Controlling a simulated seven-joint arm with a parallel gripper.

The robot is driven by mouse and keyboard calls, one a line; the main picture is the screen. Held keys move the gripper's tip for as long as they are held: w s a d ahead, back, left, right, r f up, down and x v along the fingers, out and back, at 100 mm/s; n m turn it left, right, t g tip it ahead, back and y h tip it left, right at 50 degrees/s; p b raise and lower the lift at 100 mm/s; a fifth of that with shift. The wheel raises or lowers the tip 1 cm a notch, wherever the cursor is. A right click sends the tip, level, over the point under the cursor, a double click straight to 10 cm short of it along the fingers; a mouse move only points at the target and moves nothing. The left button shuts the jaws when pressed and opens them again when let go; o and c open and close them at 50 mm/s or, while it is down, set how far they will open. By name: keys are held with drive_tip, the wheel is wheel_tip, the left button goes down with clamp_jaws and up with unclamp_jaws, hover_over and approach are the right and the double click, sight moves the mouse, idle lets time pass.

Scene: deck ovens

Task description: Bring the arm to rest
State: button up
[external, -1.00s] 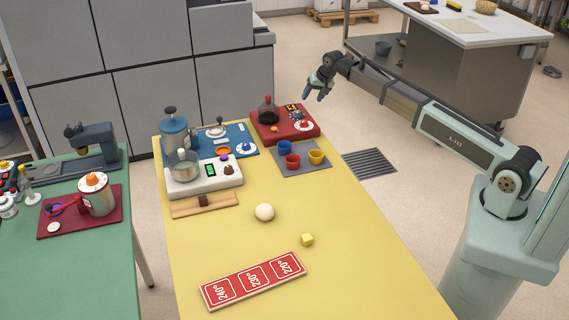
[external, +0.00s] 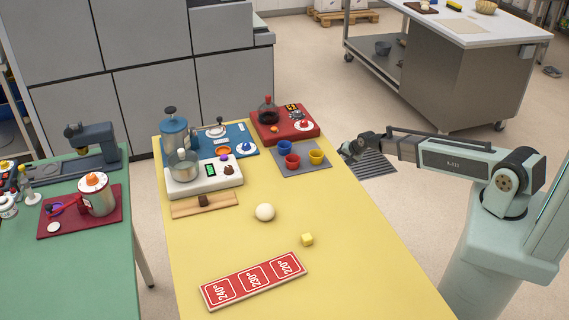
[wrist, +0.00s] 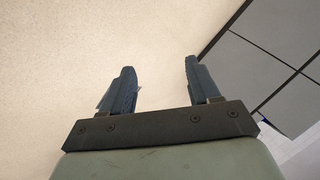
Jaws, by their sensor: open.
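My gripper (external: 346,153) hangs in the air past the right edge of the yellow table (external: 350,235), in front of the floor grate in the external view. In the wrist view my gripper (wrist: 160,78) shows two dark fingers spread apart with nothing between them. Behind the fingers are pale floor and grey panels. My arm (external: 455,160) reaches left from its base and is folded back somewhat.
The grey mat (external: 314,170) with blue, red and yellow cups lies on the table near my gripper. A red board (external: 308,133) with a flask is behind it.

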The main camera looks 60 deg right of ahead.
drive_tip(key=s+a+f+n+g+y, duration=0.2)
drive_tip(key=s+a+f+n+g, duration=0.15)
drive_tip(key=s+a+f, duration=0.5)
drive_tip(key=s+a+f+n+g+y, duration=0.1)
drive_tip(key=s+a+f+n+g, duration=0.4)
drive_tip(key=s+a, duration=0.6)
drive_tip(key=s+a+f+n+g, duration=0.2)
drive_tip(key=s+a+n, duration=0.2)
drive_tip(key=s, duration=0.8)
drive_tip(key=s+a+f+n+g, duration=0.1)
drive_tip(key=s+a+n+g, duration=0.2)
drive_tip(key=s+a, duration=0.5)
drive_tip(key=s, duration=0.4)
drive_tip(key=shift+s+a+f+n, duration=0.3)
drive_tip(key=shift+s+f+n, duration=0.05)
drive_tip(key=shift+s, duration=0.05)
drive_tip(key=shift+w, duration=0.15)
